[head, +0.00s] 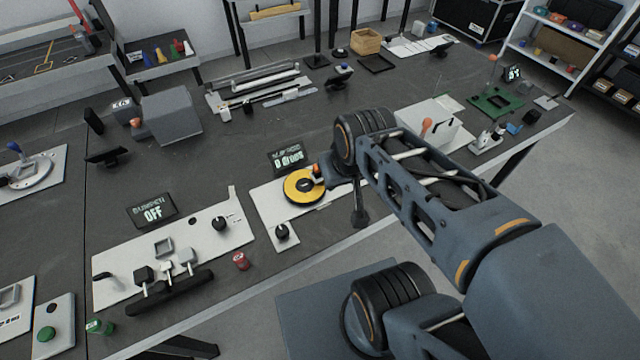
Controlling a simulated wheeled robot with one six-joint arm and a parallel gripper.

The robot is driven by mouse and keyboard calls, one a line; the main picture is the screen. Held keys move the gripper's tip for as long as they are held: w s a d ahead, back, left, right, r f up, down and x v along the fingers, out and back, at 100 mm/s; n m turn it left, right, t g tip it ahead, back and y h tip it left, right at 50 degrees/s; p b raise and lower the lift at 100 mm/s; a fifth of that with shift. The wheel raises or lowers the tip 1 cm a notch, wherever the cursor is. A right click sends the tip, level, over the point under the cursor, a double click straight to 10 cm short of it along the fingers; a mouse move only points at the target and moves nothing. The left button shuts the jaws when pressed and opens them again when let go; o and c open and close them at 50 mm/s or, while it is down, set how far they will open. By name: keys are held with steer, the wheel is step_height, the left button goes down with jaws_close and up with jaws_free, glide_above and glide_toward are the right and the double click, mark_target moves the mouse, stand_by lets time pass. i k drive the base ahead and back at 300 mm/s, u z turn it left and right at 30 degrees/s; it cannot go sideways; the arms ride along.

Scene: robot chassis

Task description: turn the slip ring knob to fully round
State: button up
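The slip ring station is a pale panel (275,205) at the table's front edge with a yellow disc (300,187) that has a dark centre. A small orange-red knob (318,171) shows at the disc's right edge, right beside my gripper (326,175). The gripper comes in from the right and partly covers that side of the disc; its fingers are too small and hidden to tell whether they hold the knob. A dark display (290,161) behind the disc seems to read "0 drops". A black knob (283,232) sits on the panel's front left.
A panel with black knob and levers (175,255) and an "OFF" display (152,211) stands to the left. A red can (241,261) lies near the front edge. A white box with an orange-topped lever (425,130) is behind my arm.

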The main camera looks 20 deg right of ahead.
mark_target(281, 231)
steer(key=u, duration=0.35)
steer(key=k, duration=1.05)
steer(key=u, duration=1.4)
steer(key=i, duration=0.75)
steer(key=z, duration=0.65)
steer(key=i, duration=0.45)
steer(key=z, duration=0.5)
